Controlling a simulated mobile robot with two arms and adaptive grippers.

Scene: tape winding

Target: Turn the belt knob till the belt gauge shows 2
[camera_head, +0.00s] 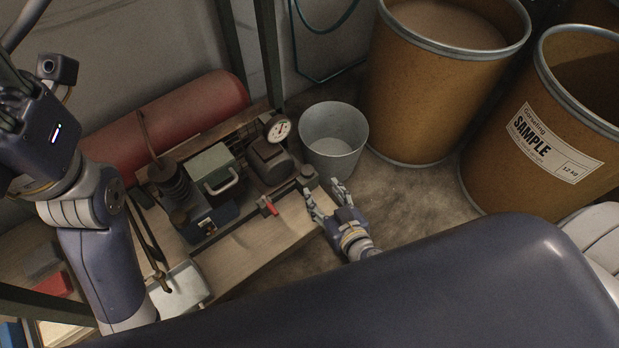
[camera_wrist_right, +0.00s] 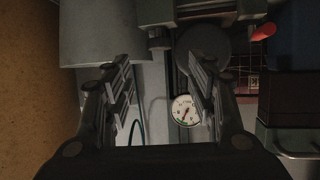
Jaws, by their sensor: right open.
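The belt gauge (camera_head: 278,128), a round white dial with a dark needle, stands at the right end of the winding machine. It also shows in the right wrist view (camera_wrist_right: 184,111), between my fingers in the picture; its numbers are too small to read. A small dark knob (camera_head: 307,171), apparently the belt knob, is at the machine's near right corner; it seems to show in the wrist view (camera_wrist_right: 158,38). My right gripper (camera_head: 325,196) is open and empty, just below and right of that knob, apparently apart from it. My left gripper (camera_head: 12,95) is partly cut off at the left edge.
A red lever (camera_head: 268,207) is on the machine's front. A grey bucket (camera_head: 333,158) stands close right of the machine. Brown drums (camera_head: 410,105) stand behind. A red roll (camera_head: 165,125) lies behind the machine. The bench's front strip (camera_head: 270,240) is clear.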

